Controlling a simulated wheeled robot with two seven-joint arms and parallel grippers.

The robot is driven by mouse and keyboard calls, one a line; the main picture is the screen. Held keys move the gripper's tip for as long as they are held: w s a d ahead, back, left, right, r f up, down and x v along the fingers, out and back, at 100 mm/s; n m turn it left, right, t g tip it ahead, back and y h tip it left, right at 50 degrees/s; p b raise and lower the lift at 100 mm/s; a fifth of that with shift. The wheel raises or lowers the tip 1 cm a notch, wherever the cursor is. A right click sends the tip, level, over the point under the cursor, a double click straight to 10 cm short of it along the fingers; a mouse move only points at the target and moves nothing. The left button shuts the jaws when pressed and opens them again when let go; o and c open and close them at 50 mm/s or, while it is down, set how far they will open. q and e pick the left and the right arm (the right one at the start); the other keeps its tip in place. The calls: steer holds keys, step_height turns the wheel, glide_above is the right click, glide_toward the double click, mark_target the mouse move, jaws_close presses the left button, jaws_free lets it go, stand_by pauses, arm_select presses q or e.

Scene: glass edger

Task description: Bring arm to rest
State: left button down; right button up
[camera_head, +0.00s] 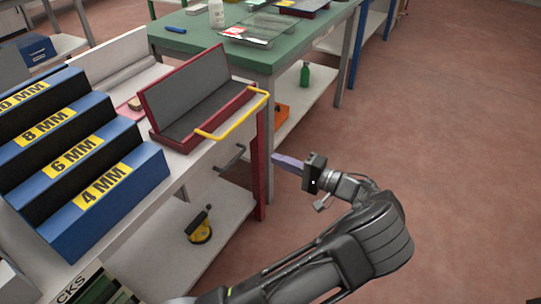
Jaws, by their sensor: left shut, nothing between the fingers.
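My left arm (345,255) comes in from the bottom and reaches up over the floor, bent at the wrist. My left gripper (280,160) points left, with its pale purple fingers shut and empty. In the picture it lies just right of the white bench's dark red leg, and I see no contact. My right gripper is not in view.
On the white bench stand a blue stepped rack (120,190) marked in MM sizes and a red-grey tray (198,95) beside a yellow handle (240,115). A yellow-black tool (199,228) sits on the lower shelf. A green table (270,58) stands behind. The floor at right is clear.

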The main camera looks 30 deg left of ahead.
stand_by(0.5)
arm_select(q)
steer(key=s+a+f+m+g+h, duration=0.1)
steer(key=s+f+h, duration=0.2)
steer(key=s+f, duration=0.5)
steer(key=s+a+f+m+g+h, duration=0.1)
steer(key=s+a+f+g+h, duration=0.2)
steer(key=f, duration=0.8)
steer(key=s+d+f+h, duration=1.1)
steer(key=s+d+f, duration=0.35)
steer(key=d, duration=0.25)
steer(key=s+d+r+n+t+h, duration=0.1)
steer(key=d+r+n+t+h, duration=0.15)
steer(key=d, duration=0.35)
steer(key=s+d+r+n+t+h, duration=0.1)
steer(key=s+d+r+t+h, duration=0.15)
steer(key=d, duration=0.35)
step_height(320, 180, up, 20)
steer(key=w+d+p, duration=0.1)
steer(key=p, duration=1.8)
steer(key=shift+r+p, duration=0.15)
steer(key=shift+p, duration=0.25)
